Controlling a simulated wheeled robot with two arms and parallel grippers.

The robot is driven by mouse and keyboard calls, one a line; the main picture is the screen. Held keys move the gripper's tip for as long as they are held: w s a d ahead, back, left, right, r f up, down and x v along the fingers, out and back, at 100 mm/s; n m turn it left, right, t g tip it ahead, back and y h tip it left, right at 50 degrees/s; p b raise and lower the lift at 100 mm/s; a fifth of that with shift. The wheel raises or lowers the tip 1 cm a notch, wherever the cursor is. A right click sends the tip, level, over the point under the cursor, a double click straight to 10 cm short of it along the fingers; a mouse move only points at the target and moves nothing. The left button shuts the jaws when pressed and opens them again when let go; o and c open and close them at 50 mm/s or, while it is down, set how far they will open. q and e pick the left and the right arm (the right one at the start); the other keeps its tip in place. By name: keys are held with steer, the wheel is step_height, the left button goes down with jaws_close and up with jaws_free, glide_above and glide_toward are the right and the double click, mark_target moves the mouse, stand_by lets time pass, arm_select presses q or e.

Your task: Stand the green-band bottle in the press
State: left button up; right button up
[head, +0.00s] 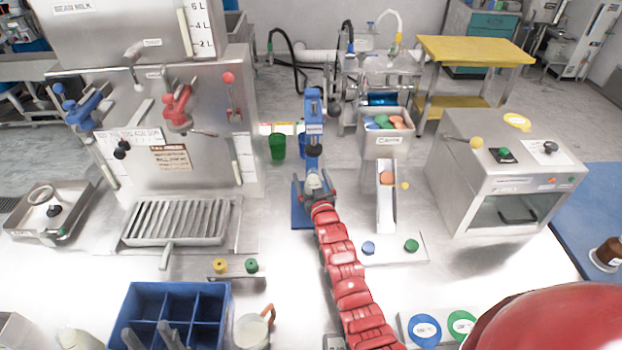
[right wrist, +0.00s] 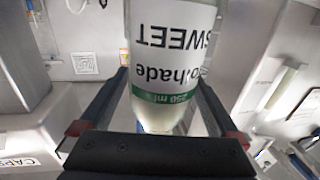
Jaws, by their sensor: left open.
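The green-band bottle (right wrist: 170,60) fills the middle of the right wrist view, its label upside down in the picture. My right gripper (right wrist: 165,95) is shut on it, with a dark finger along each side. In the head view, my right gripper (head: 313,188) holds the bottle (head: 314,180) at the blue press (head: 314,112), below the press's dark head. I cannot tell whether the bottle's foot touches the press base. The gripper and red arm partly hide that base. My left gripper (head: 150,337) is open and low over the blue crate at the bottom left.
The caps bin (head: 386,147) and its chute (head: 387,205) stand just right of the press. A green cup (head: 277,147) and the large steel bean milk machine (head: 170,95) are to its left. A blue divided crate (head: 222,300) is at the front left. A steel box (head: 505,170) stands at right.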

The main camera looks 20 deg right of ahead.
steer(key=shift+r+p, duration=0.35)
steer(key=shift+p, duration=0.05)
steer(key=shift+r+p, duration=0.5)
steer(key=s+a+p, duration=0.1)
steer(key=s, duration=1.1)
steer(key=shift+f+p, duration=0.25)
steer(key=shift+p, duration=0.15)
